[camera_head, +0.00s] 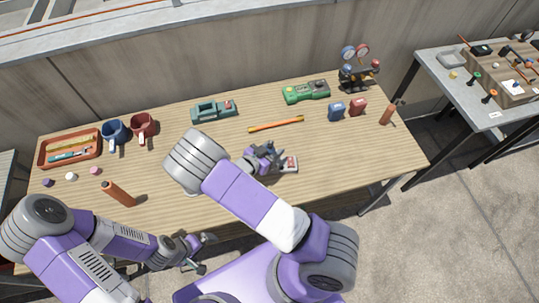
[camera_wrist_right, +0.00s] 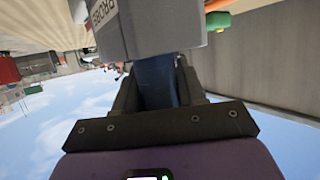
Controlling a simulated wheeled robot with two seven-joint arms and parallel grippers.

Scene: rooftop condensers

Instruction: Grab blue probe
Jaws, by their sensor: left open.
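A dark blue body (camera_wrist_right: 156,82), which looks like the blue probe, fills the gap between the fingers of my right gripper (camera_wrist_right: 158,88) in the right wrist view. A grey block lettered "PROBE" (camera_wrist_right: 150,28) is right beyond the fingertips. In the head view my right gripper (camera_head: 268,158) is low over the table's middle, beside a small grey holder with a red and white face (camera_head: 289,163). The probe is mostly hidden there by the gripper. My left gripper (camera_head: 198,252) is open and empty, off the table's front edge.
The wooden table (camera_head: 345,165) carries an orange tray (camera_head: 44,158), blue and red mugs, a teal device (camera_head: 213,110), a green meter (camera_head: 305,92), a gauge set (camera_head: 357,70), blue (camera_head: 336,111) and red (camera_head: 357,107) small boxes, and copper cylinders (camera_head: 117,193). Its front right is clear.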

